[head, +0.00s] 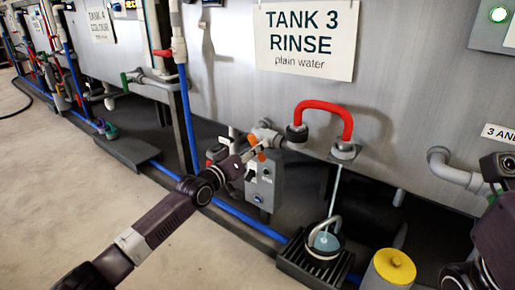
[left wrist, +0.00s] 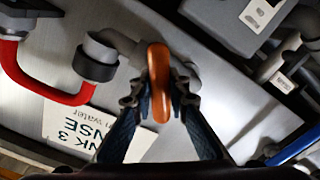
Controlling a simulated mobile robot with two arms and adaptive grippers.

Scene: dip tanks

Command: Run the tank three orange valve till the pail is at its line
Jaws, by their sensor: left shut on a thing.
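The orange valve handle (head: 258,156) is on grey pipework under the tank 3 sign. My left gripper (head: 243,160) is at it; in the left wrist view the handle (left wrist: 160,85) stands between the two fingers, which are shut on it. A thin pale stream (head: 335,190) runs down from the outlet below the red hose into the pail (head: 323,243). The pail has a raised handle, and pale blue water shows inside. Its fill line is too small to make out. Dark parts of my right arm show at the right edge; its fingers do not show.
The pail stands on a dark slatted grate (head: 290,268). A yellow-lidded container (head: 395,266) is close to its right. A grey control box (head: 262,185) hangs below the valve. The red hose (head: 325,105) arches above the outlet.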

